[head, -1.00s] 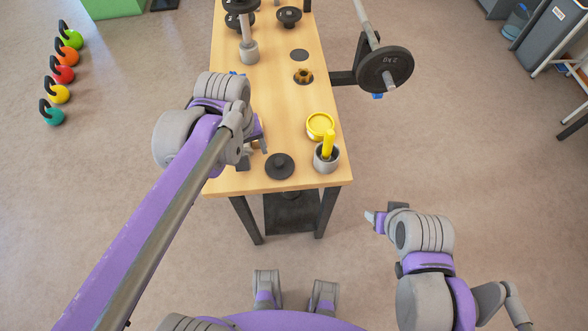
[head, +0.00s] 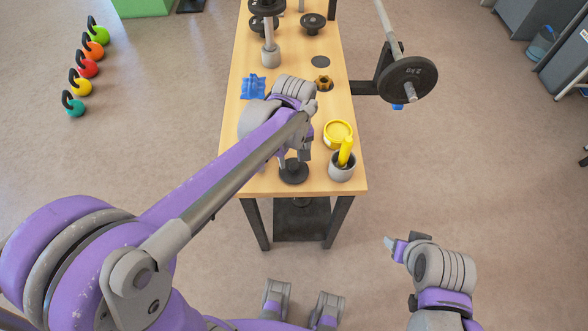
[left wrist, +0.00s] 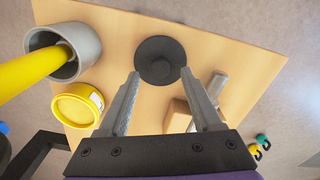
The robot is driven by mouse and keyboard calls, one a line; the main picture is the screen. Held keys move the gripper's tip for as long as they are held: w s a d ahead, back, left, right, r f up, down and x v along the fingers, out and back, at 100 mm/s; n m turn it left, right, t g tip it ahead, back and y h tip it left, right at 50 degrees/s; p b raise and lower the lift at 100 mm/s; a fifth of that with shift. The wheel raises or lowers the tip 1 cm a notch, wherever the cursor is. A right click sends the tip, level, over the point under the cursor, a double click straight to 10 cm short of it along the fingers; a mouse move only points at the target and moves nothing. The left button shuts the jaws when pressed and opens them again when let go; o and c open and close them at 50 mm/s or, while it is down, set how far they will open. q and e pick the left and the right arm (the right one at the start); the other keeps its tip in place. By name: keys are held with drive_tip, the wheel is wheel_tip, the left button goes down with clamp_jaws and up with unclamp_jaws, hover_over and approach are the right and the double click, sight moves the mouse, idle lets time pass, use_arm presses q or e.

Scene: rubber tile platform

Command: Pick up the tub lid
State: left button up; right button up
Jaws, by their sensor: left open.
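A round yellow tub (head: 338,133) stands near the table's front right corner. Its top looks like a flat yellow lid, and it also shows in the left wrist view (left wrist: 76,108) with a pale label on its side. My left gripper (head: 303,155) is over the table, left of the tub. In the left wrist view its two fingers (left wrist: 160,72) are spread and empty.
A grey cup (head: 342,173) holding a yellow rod (head: 346,151) stands in front of the tub. A wooden block (left wrist: 177,115) lies by one finger. A barbell (head: 407,80) juts out at the table's right. Blue items (head: 253,87) lie further back.

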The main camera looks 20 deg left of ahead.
sight(294, 169)
use_arm(q)
drive_tip(key=shift+f, duration=1.35)
clamp_jaws()
